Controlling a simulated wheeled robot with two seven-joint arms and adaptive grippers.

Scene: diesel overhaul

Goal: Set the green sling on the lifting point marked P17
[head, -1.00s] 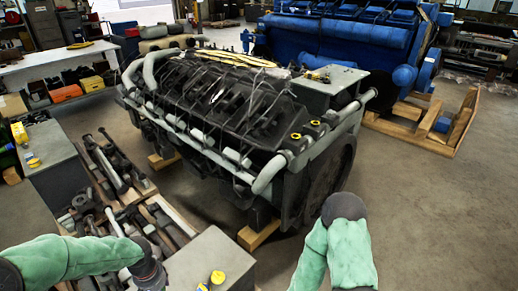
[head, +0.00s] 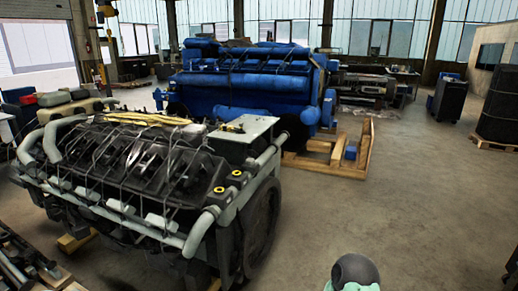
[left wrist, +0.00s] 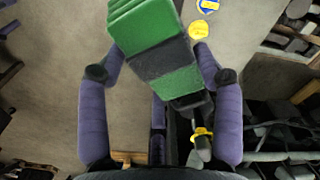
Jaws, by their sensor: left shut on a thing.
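The green sling (left wrist: 140,28), a folded bundle with a dark band across it, is in the left wrist view. My left gripper (left wrist: 160,58) is shut on it, with a purple finger on either side. My left gripper does not show in the head view. On the near right corner of the dark engine (head: 150,165) are two yellow-marked points, one nearer (head: 219,190) and one farther (head: 236,173). Their labels are too small to read, so I cannot tell which is P17. My right gripper is out of view.
A blue engine (head: 235,85) stands behind on wooden supports, with a timber frame (head: 345,160) beside it. Yellow straps (head: 145,119) lie on the dark engine.

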